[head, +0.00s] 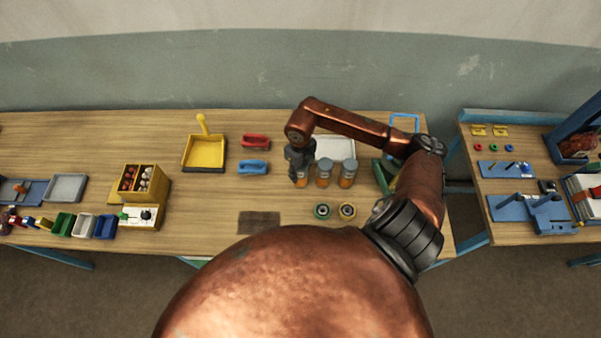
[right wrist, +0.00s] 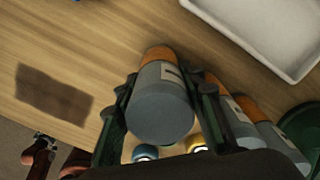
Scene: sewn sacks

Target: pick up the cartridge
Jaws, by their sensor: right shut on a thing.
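Several grey-and-orange cylindrical cartridges stand in a row on the wooden table. My right gripper (head: 301,162) comes down from above onto the leftmost cartridge (head: 302,181) and hides much of it. In the right wrist view, the gripper's green fingers (right wrist: 163,92) are shut on this cartridge (right wrist: 160,112), one on each side. Its grey end faces the camera and its orange part is farther away. I cannot tell whether it still touches the table. Two other cartridges, the middle one (head: 323,172) and the right one (head: 348,173), stand upright close beside it. My left gripper is not in view.
A white tray (head: 345,141) lies just behind the cartridges. A dark mat (head: 259,222) lies front left. Red (head: 256,141) and blue (head: 253,168) items and a yellow dustpan (head: 204,152) are to the left.

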